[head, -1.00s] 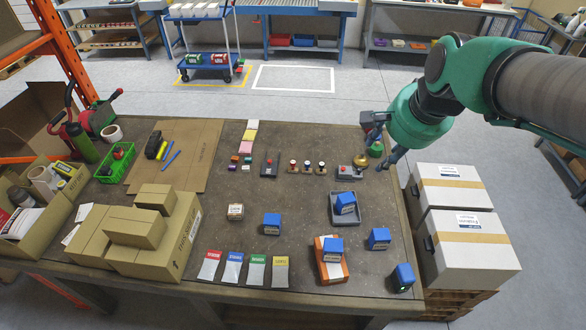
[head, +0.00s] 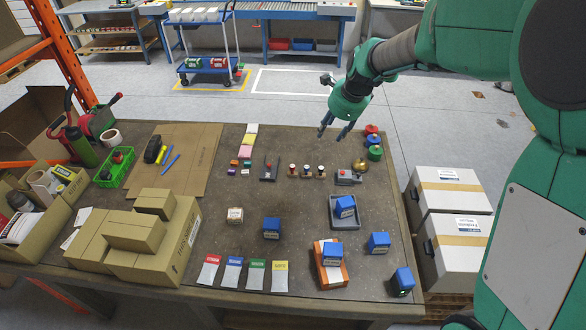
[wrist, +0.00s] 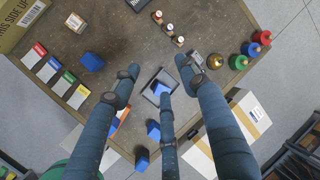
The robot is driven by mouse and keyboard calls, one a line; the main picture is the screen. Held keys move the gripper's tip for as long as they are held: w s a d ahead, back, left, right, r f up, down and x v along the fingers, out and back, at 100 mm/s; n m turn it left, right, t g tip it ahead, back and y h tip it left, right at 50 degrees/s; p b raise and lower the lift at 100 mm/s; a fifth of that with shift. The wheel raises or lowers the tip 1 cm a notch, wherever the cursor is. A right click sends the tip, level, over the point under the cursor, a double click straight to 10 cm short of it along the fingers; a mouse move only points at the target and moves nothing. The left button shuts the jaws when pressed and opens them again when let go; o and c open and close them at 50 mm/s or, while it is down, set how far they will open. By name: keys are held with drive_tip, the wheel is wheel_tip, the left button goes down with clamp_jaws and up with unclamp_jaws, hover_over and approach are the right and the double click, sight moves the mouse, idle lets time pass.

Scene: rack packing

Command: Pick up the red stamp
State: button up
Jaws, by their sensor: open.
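No stamp is plainly red, so I cannot tell which is the red stamp. My gripper (head: 336,127) is open and empty above the table's far edge. In the wrist view its fingers (wrist: 160,75) are spread.
Small wooden-handled stamps (head: 307,170) stand in a row behind the tray. A brass bell (head: 360,164) and red, blue and green round items (head: 372,130) are at the back right. Coloured cards (head: 244,275) line the front. Brown cartons (head: 140,235) fill the left.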

drive_tip(key=w+a+f+m, duration=0.5)
drive_tip(key=w+f, duration=0.3)
drive_tip(key=f, duration=0.2)
drive_tip(key=m, duration=0.5)
approach(293, 166)
wheel_tip(293, 166, up, 3)
drive_tip(key=shift+d+f+g+y, duration=0.1)
drive_tip(key=shift+d+g+y, duration=0.2)
drive_tip(key=shift+d+g, duration=0.15)
drive_tip(key=shift+b+x, duration=0.65)
drive_tip(key=shift+x, duration=3.6)
drive_tip(key=shift+f, duration=0.1)
drive_tip(key=shift+b+x, duration=0.65)
drive_tip(key=shift+x, duration=1.85)
drive_tip(key=shift+d, duration=0.1)
clamp_jaws()
